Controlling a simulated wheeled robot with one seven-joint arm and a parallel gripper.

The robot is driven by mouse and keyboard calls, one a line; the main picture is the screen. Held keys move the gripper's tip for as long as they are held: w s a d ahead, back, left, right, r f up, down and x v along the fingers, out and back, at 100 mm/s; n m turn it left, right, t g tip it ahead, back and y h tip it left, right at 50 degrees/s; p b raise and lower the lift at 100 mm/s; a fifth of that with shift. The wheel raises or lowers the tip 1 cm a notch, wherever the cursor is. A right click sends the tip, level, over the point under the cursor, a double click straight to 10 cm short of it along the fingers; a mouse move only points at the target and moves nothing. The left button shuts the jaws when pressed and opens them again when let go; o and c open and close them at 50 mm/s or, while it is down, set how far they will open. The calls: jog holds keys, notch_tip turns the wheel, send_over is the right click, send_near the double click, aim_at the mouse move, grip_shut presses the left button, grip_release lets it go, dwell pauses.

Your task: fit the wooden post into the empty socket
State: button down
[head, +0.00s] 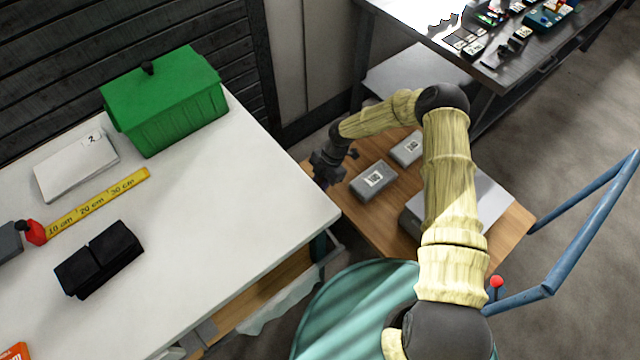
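I cannot make out a wooden post or an empty socket in the head view. My gripper (327,170) is at the end of my pale yellow arm, low beside the right edge of the white table and at the left edge of a lower wooden table (385,235). It is small, dark and seen from above and behind. Its fingers are not clear, so whether it is open or holds anything cannot be told. A grey block with a white label (373,181) lies on the wooden table just right of my gripper.
The white table (240,190) holds a green box (165,98), a white booklet (75,165), a yellow ruler (98,203) and black blocks (98,260). Another labelled grey block (407,148) lies behind. A cluttered dark table (545,60) stands at the back right. A blue tubular frame (590,225) is at right.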

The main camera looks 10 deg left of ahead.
jog(key=c, duration=1.3)
grip_release()
jog(key=shift+o, duration=0.2)
jog(key=v, duration=1.2)
jog(key=shift+b, duration=0.35)
